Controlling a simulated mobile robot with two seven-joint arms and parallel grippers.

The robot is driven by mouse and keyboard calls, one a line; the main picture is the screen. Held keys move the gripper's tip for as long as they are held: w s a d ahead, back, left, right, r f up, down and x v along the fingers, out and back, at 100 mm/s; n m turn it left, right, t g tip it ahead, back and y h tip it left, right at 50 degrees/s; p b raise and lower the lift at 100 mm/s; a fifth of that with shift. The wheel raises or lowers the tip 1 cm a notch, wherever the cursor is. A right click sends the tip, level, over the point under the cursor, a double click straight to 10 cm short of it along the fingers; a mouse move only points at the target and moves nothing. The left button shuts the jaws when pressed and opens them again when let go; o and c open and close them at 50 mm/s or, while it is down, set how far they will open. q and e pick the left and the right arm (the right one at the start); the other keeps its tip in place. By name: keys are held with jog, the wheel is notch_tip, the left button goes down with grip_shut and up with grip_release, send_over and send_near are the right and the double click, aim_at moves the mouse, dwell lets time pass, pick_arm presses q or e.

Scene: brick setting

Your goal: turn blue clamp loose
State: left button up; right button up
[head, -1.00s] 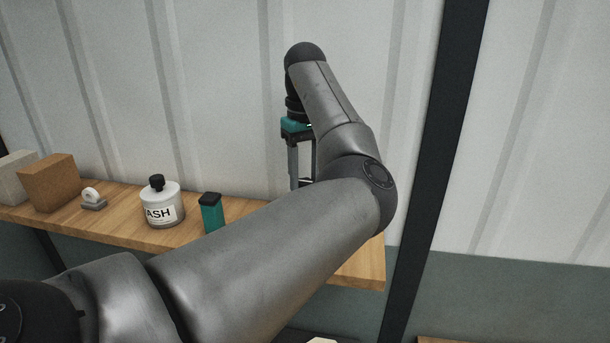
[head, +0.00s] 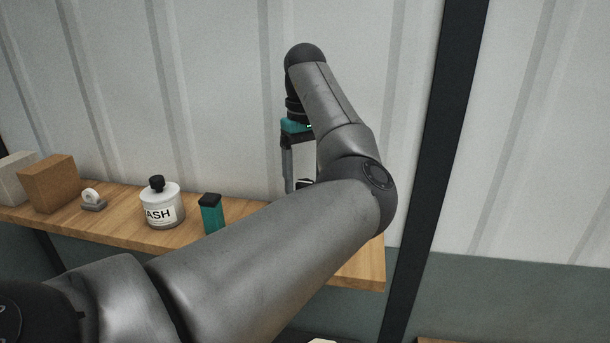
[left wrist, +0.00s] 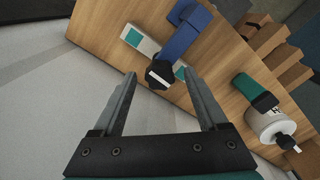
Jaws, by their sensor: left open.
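The blue clamp (left wrist: 184,38) shows in the left wrist view at the top middle, on the wooden shelf. Its black knob (left wrist: 160,74), with a white stripe on top, faces my camera. A white and teal bar (left wrist: 140,39) lies beneath the clamp. My left gripper (left wrist: 161,80) is open, with the knob between its fingertips in the picture and a gap on each side. How deep the knob sits between them I cannot tell. In the head view my left gripper (head: 297,186) points down at the shelf, and my arm hides the clamp. My right gripper is out of view.
On the shelf (head: 120,222) stand a teal, black-capped box (head: 211,215), a white bottle (head: 162,207), a small tape dispenser (head: 93,200) and a brown block (head: 49,184). A pale corrugated wall (head: 225,80) rises behind. A dark post (head: 430,150) stands on the right.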

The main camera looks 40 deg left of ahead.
pick_arm(q)
jog(key=shift+r, duration=0.1)
notch_tip(320, 180, up, 15)
dwell(0.7)
dwell(0.5)
